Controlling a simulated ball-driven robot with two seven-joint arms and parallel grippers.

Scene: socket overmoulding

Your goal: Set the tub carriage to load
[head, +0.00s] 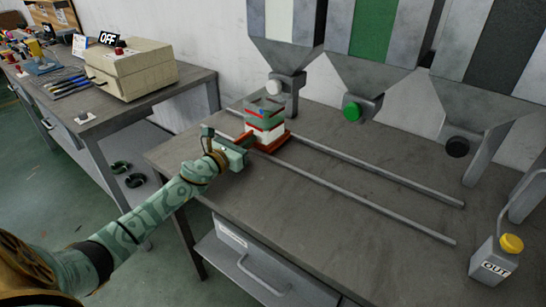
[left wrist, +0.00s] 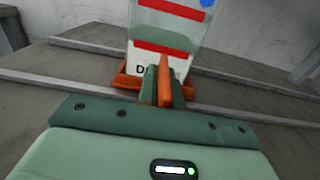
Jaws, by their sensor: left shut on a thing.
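The tub carriage (head: 272,143) is a red-orange base that sits on two rails at their left end, below the hopper with the white knob. It also shows in the left wrist view (left wrist: 126,82). A clear tub (head: 265,116) with red bands, a white label and green contents stands on it; a blue spot shows near its top. My left gripper (head: 245,143) reaches the carriage's near side. In the left wrist view (left wrist: 157,86) its fingers are shut on the carriage's upright orange handle (left wrist: 163,80). My right gripper is not in view.
The rails (head: 360,196) run clear to the right. Hoppers with a white knob (head: 274,88), green knob (head: 352,111) and black knob (head: 457,147) hang behind them. A beige box (head: 132,68) with an OFF sign is on the left bench.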

